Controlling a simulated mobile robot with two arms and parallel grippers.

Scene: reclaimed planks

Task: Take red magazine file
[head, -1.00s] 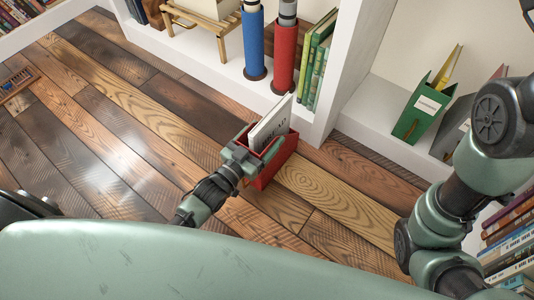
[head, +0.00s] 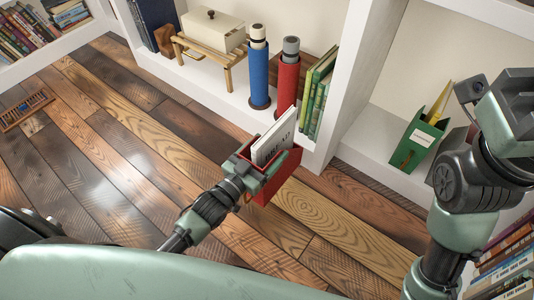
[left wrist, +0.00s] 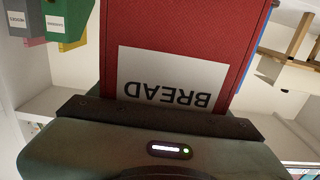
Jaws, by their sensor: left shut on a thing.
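The red magazine file (head: 284,182) is off the shelves, out over the plank floor near the bookcase's front edge. White papers or a booklet stand in it. My left gripper (head: 258,178) is shut on the file's near side. In the left wrist view the red file (left wrist: 240,40) fills the middle above the gripper's black edge, with a white label reading BREAD, upside down in the picture. My right arm stands at the right of the head view. What seems to be its gripper (head: 505,115) shows at the right edge, fingertips not clear.
A white bookcase holds a blue cylinder (head: 259,70), a red cylinder (head: 287,80), green books (head: 317,95) and a bread box (head: 212,30) on a wooden stand. A green file (head: 418,140) stands in the right bay. A wooden abacus-like frame (head: 24,110) lies on the floor at left.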

